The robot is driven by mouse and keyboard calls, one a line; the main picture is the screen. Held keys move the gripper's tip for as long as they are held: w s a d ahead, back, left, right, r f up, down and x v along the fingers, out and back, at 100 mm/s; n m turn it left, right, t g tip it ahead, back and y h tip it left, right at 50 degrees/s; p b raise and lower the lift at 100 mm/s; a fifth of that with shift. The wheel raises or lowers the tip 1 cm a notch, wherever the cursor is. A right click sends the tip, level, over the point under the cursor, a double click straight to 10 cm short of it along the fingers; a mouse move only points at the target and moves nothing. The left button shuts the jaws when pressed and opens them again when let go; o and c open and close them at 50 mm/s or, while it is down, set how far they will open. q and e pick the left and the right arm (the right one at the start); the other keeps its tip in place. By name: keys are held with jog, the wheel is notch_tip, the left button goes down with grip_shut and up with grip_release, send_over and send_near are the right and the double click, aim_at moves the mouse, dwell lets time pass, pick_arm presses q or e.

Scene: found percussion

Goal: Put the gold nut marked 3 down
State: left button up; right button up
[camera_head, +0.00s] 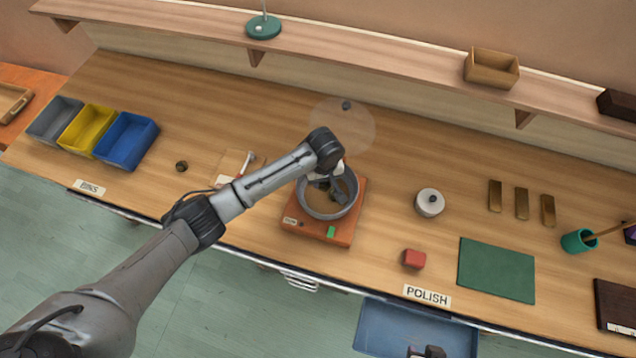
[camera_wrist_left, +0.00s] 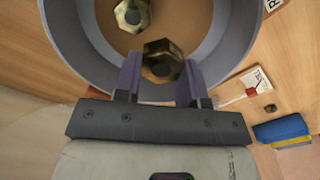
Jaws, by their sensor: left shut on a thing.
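My left gripper (camera_head: 325,186) reaches down into the round grey pan (camera_head: 334,214) on the orange scale-like base (camera_head: 347,232). In the left wrist view the left gripper (camera_wrist_left: 160,76) is shut on a gold hexagonal nut (camera_wrist_left: 163,58) with a dark centre. The nut is held at or inside the rim of the pan (camera_wrist_left: 72,48); whether it touches the pan floor I cannot tell. A second gold nut (camera_wrist_left: 132,14) lies in the pan. I cannot read a number on either nut. A dark part at the bottom edge may be my right gripper (camera_head: 428,352); its jaws are unclear.
Grey, yellow and blue bins (camera_head: 127,141) stand at the left. A dark nut (camera_head: 181,166) lies near them. Right of the pan are a round white lidded item (camera_head: 430,203), a red block (camera_head: 414,259) and a green mat (camera_head: 497,270). A pale disc (camera_head: 342,128) is behind the pan.

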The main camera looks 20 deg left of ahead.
pick_arm(q)
jog(key=shift+a+f, duration=0.5)
jog(key=shift+a, duration=0.35)
jog(key=shift+f, duration=2)
jog(key=shift+f, duration=0.15)
jog(key=o, duration=0.7)
jog(key=shift+f, duration=0.1)
notch_tip(320, 180, up, 12)
jog(key=shift+r+p, duration=0.25)
jog(key=shift+p, duration=0.05)
